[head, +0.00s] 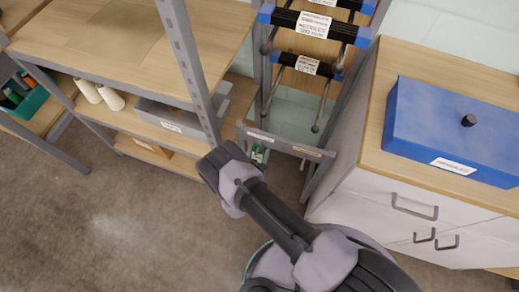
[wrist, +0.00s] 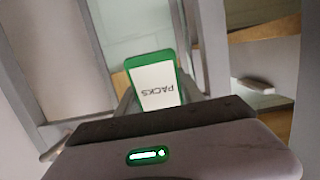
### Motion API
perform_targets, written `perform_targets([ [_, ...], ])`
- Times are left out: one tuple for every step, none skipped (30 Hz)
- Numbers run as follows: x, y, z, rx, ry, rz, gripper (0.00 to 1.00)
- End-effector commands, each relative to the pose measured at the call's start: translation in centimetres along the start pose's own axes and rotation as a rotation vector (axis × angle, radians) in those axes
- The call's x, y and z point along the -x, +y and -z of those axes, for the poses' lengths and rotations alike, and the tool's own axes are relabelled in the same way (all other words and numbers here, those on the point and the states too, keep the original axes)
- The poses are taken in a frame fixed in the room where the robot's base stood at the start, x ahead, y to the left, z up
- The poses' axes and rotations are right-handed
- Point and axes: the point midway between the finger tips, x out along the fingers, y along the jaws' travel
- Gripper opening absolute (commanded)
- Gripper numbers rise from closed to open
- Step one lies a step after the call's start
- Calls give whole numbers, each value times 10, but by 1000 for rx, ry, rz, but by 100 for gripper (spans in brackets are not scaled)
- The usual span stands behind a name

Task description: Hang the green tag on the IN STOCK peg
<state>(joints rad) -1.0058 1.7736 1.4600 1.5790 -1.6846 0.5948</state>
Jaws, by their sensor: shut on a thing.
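The green tag (wrist: 155,84) has a white label that reads PACKS, upside down in the wrist view. My gripper (wrist: 157,98) is shut on it, with grey fingers at its left and right sides. In the head view the tag (head: 258,153) shows just under a grey rail (head: 283,143) with small labels, beside my arm. My arm hides the gripper there. The wrist view shows one peg at lower left (wrist: 56,149) and another at right (wrist: 258,87). The tag appears between them, apart from both. I cannot read which peg is IN STOCK.
A grey upright post (head: 188,65) stands left of the rail. Above the rail, a rack (head: 300,64) holds dark rolls with blue ends. A white cabinet (head: 400,205) with a blue box (head: 455,128) stands at right. Wooden shelves (head: 110,45) fill the left. Floor is clear at lower left.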

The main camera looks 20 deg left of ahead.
Motion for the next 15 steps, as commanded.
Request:
perform_targets([
  [0,0,0,0,0,0,6],
  [0,0,0,0,0,0,6],
  [0,0,0,0,0,0,6],
  [0,0,0,0,0,0,6],
  [0,0,0,0,0,0,6],
  [0,0,0,0,0,0,6],
  [0,0,0,0,0,0,6],
  [0,0,0,0,0,0,6],
  [0,0,0,0,0,0,6],
  [0,0,0,0,0,0,6],
  [0,0,0,0,0,0,6],
  [0,0,0,0,0,0,6],
  [0,0,0,0,0,0,6],
  [0,0,0,0,0,0,6],
  [0,0,0,0,0,0,52],
])
